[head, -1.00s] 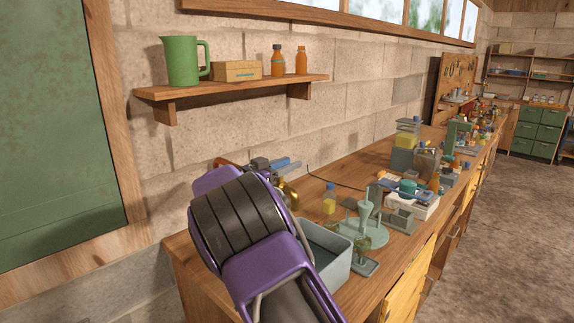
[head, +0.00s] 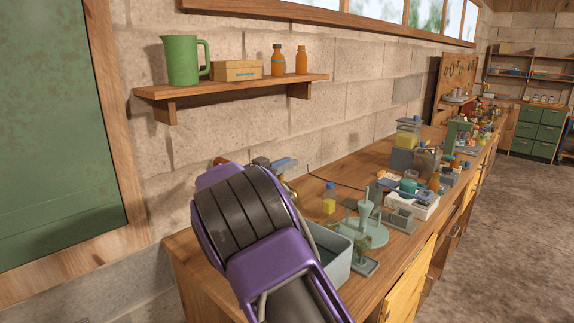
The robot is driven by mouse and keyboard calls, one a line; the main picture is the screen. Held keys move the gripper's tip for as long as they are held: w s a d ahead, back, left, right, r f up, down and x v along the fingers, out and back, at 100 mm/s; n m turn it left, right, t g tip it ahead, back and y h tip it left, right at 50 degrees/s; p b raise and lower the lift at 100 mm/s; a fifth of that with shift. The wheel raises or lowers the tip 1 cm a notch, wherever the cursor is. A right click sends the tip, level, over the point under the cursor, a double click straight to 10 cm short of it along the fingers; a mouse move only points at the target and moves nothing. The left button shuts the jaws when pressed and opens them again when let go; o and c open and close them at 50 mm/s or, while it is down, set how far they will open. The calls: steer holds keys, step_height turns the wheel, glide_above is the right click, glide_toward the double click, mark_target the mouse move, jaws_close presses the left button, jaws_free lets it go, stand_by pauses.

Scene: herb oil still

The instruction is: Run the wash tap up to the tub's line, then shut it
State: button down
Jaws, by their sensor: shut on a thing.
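The grey wash tub (head: 340,272) stands at the near end of the bench. My purple and black arm hides its left part, and I cannot make out its line or any water level. The brass wash tap (head: 290,191) is at the wall behind the tub, mostly hidden by my arm. Its blue lever (head: 286,161) shows just above my arm. My gripper (head: 263,162) is only partly in view beyond my wrist, at the lever, and is shut on it. I cannot see whether water runs.
Glassware on a round stand (head: 366,232) is close to the tub's right. A small yellow bottle (head: 329,198) stands behind it. A shelf (head: 235,87) with a green jug (head: 181,60) hangs above. More bottles and boxes crowd the bench farther along.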

steer(key=n+t+y+b, duration=0.1)
steer(key=n+y+b, duration=0.1)
steer(key=y, duration=0.1)
steer(key=a+n+t+y+b, duration=0.1)
steer(key=n+t+y+b, duration=0.1)
steer(key=y, duration=0.1)
steer(key=n+t+y+b, duration=0.1)
steer(key=n+y+b, duration=0.1)
steer(key=b, duration=0.1)
steer(key=shift+w+a+f+y, duration=0.2)
steer(key=shift+w+y, duration=0.1)
steer(key=shift+y, duration=0.1)
steer(key=shift+r+n+y, duration=0.15)
steer(key=shift+n+y, duration=0.15)
steer(key=shift+n, duration=0.1)
steer(key=c, duration=0.8)
jaws_free()
steer(key=shift+c, duration=0.2)
